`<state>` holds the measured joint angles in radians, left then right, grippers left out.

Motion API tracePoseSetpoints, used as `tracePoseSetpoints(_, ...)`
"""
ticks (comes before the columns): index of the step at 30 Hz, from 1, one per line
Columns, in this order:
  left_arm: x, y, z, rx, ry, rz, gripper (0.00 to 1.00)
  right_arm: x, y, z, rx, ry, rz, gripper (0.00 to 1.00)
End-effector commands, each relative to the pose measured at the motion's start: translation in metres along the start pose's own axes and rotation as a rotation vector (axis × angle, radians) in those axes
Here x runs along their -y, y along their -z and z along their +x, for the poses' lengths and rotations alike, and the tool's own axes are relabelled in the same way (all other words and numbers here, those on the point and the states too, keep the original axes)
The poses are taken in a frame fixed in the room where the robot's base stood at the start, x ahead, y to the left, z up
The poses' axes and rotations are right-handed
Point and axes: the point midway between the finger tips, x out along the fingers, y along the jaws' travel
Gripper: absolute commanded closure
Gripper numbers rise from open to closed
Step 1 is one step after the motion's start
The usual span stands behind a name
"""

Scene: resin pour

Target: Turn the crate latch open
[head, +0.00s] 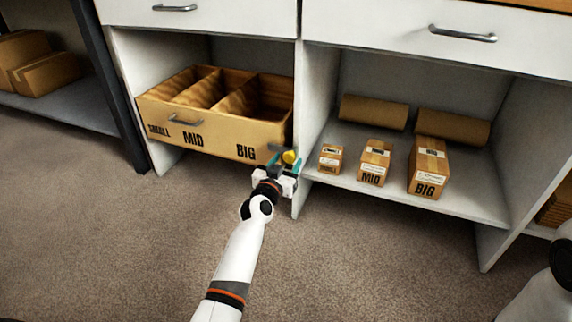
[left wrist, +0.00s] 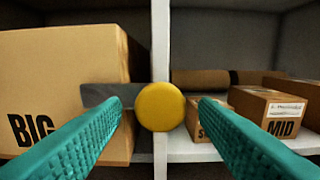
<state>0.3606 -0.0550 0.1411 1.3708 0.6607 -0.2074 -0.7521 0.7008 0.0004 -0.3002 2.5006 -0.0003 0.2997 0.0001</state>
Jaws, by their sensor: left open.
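The wooden crate (head: 217,133) sits in the left cubby, with SMALL, MID and BIG on its front and a grey handle (head: 186,121). At its right end is the latch, with a round yellow knob (head: 290,157). In the left wrist view the knob (left wrist: 160,106) is in front of the upright divider, and a grey bar (left wrist: 98,94) reaches level to the left across the crate's edge. My left gripper (head: 284,166) is open, its teal fingers either side of the knob with visible gaps. Its fingers hide part of the bar. My right gripper is out of view.
Small, MID (head: 374,163) and BIG (head: 428,168) cartons stand in the right cubby, before two brown rolls (head: 374,112). The white divider (head: 312,110) separates the cubbies. Drawers with metal handles are above. The carpet in front is clear.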

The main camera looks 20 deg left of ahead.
Motion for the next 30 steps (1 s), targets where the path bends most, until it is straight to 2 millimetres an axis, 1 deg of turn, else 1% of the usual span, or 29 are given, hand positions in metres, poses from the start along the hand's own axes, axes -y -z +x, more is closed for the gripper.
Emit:
tracePoseSetpoints(1,0.0,0.0,0.0,0.0,0.0,0.0,0.5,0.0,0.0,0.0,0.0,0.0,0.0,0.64)
tracePoseSetpoints(2,0.0,0.0,0.0,0.0,0.0,0.0,0.55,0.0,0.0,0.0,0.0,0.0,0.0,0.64)
tracePoseSetpoints(3,0.0,0.0,0.0,0.0,0.0,0.0,0.62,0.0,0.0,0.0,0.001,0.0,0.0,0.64)
tracePoseSetpoints(10,0.0,0.0,0.0,0.0,0.0,0.0,0.99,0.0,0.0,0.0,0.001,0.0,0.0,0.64)
tracePoseSetpoints(20,-0.001,-0.001,-0.001,-0.001,0.0,0.033,1.0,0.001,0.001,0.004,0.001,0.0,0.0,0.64)
tracePoseSetpoints(26,-0.001,-0.003,-0.002,-0.001,0.001,0.137,1.0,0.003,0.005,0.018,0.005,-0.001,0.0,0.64)
tracePoseSetpoints(30,-0.001,-0.005,-0.006,-0.002,0.003,0.249,1.0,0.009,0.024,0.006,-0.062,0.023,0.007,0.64)
